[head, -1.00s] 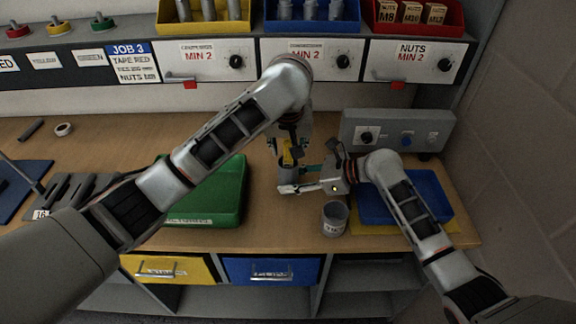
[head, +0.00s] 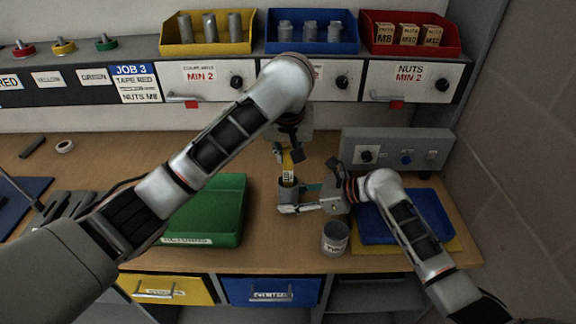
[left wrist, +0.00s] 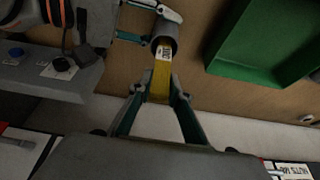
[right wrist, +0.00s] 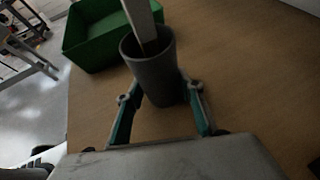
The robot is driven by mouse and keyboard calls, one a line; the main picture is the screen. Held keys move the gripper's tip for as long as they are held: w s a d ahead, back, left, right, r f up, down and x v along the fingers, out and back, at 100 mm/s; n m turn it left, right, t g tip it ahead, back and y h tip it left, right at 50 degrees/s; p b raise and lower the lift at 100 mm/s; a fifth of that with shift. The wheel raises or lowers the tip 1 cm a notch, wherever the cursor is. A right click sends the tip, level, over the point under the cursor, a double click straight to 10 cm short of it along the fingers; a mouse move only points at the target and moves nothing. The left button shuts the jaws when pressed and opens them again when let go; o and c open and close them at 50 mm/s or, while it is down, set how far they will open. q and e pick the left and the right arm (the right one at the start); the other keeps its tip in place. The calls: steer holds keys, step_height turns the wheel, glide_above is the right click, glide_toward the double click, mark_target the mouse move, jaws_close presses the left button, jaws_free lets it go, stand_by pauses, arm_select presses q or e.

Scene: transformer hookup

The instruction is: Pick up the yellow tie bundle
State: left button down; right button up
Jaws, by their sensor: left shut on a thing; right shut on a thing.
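The yellow tie bundle (head: 288,164) has a white printed label and stands upright. My left gripper (left wrist: 160,84) is shut on its upper part. The lower end is in the mouth of a grey cup (head: 289,193), and how deep it reaches is hidden. The left wrist view shows the bundle (left wrist: 160,78) running from my fingers to the cup (left wrist: 165,36). My right gripper (right wrist: 160,94) is shut on the grey cup (right wrist: 150,78) from the side. The bundle (right wrist: 142,20) sticks out above the cup's rim in the right wrist view.
A second grey cup (head: 335,238) with a label stands near the front edge. A green tray (head: 228,208) lies left, a blue tray (head: 433,212) right. A grey control box (head: 395,148) stands behind. Bare wood lies between the green tray and the cups.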

arm_select(q)
step_height(320, 180, up, 14)
stand_by(0.3)
arm_select(e)
steer(key=o, duration=0.9)
